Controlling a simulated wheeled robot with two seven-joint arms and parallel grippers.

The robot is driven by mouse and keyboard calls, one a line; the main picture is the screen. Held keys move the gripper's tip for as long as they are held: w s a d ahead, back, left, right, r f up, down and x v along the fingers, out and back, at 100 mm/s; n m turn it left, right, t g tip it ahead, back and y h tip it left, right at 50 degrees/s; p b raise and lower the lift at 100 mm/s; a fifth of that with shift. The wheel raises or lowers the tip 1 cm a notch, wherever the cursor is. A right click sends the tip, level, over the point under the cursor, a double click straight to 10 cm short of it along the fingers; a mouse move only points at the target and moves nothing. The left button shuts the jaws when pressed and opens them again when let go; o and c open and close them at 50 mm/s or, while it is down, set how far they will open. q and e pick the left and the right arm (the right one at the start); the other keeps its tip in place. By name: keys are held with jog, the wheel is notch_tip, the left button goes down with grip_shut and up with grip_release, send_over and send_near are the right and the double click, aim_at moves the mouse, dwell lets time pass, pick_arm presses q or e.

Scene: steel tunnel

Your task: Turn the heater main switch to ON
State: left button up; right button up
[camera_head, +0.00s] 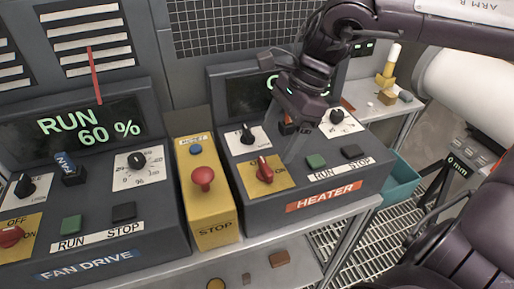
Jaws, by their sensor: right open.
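The heater main switch (264,170) is a red rotary knob on a yellow plate (250,183) at the left of the heater panel (335,187). Its handle stands roughly upright in the picture; the plate's lettering is too small to read its setting surely. My right gripper (291,148) comes down from the upper right, open, with its fingers just right of and above the knob. I cannot tell whether they touch the panel. The gripper hides part of the heater display (248,92), where only a green first letter shows clearly. My left gripper is not in view.
Green (316,161) and black (353,151) buttons sit right of the switch, dials above it. A yellow box with a red stop button (203,177) stands left, beside the fan drive panel (85,215), whose display reads RUN 60 %. A teal bin (402,178) is at right.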

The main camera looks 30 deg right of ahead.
aim_at(266, 164)
jog(key=f, duration=0.1)
jog(key=a+f, duration=0.1)
jog(key=s+f, duration=0.1)
jog(key=shift+a+f+p, duration=0.3)
jog(key=shift+p, duration=0.05)
jog(key=shift+w+a+f, duration=0.2)
jog(key=shift+w+f, duration=0.05)
jog(key=shift+f, duration=0.25)
jog(key=shift+w+a+f, duration=0.15)
jog(key=shift+w+f, duration=0.05)
jog(key=shift+f, duration=0.25)
jog(key=shift+a+f, duration=0.15)
jog(key=shift+f, duration=0.25)
jog(key=c, duration=0.5)
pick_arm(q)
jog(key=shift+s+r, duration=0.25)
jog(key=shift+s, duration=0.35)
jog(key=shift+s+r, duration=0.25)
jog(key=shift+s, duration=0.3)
pick_arm(e)
jog(key=c, duration=0.5)
